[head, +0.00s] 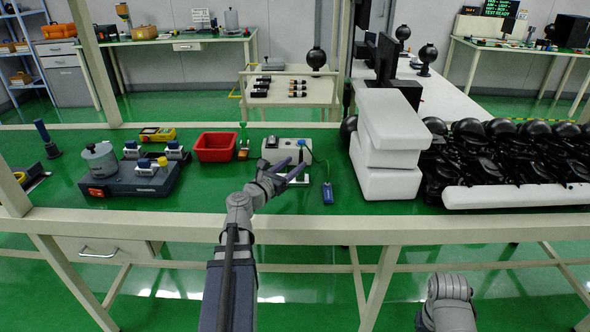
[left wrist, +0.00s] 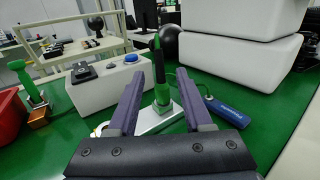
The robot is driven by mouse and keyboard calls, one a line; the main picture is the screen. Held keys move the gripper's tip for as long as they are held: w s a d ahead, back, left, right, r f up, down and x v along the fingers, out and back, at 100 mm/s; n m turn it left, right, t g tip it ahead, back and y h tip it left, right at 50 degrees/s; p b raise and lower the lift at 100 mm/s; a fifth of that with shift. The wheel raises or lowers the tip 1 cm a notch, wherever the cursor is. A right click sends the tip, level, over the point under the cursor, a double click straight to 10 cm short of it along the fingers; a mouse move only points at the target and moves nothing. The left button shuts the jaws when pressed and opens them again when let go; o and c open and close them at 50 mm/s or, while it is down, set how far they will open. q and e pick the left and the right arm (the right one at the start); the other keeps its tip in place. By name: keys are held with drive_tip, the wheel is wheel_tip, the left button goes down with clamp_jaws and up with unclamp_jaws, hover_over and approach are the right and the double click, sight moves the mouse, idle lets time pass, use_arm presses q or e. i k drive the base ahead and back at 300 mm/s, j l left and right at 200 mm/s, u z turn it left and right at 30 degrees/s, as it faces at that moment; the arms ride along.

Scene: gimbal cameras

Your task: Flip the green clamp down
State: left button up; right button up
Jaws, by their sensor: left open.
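A green upright clamp (left wrist: 161,90) with a dark upper part stands on a bright metal base plate in the left wrist view. It shows in the gap between the two purple fingers of my left gripper (left wrist: 160,98), which is open. I cannot tell whether either finger touches it. In the head view my left gripper (head: 291,172) reaches over the front of the bench, beside the white box with a blue button, and largely hides the clamp.
A white box (left wrist: 108,82) with a blue button stands behind left of the clamp. A blue device (head: 327,193) lies to its right. A green-handled piece (head: 243,141) stands beside the red bin (head: 216,147). White foam blocks (head: 386,181) stand farther right.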

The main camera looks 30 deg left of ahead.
sight(242, 124)
drive_tip(key=u, duration=1.5)
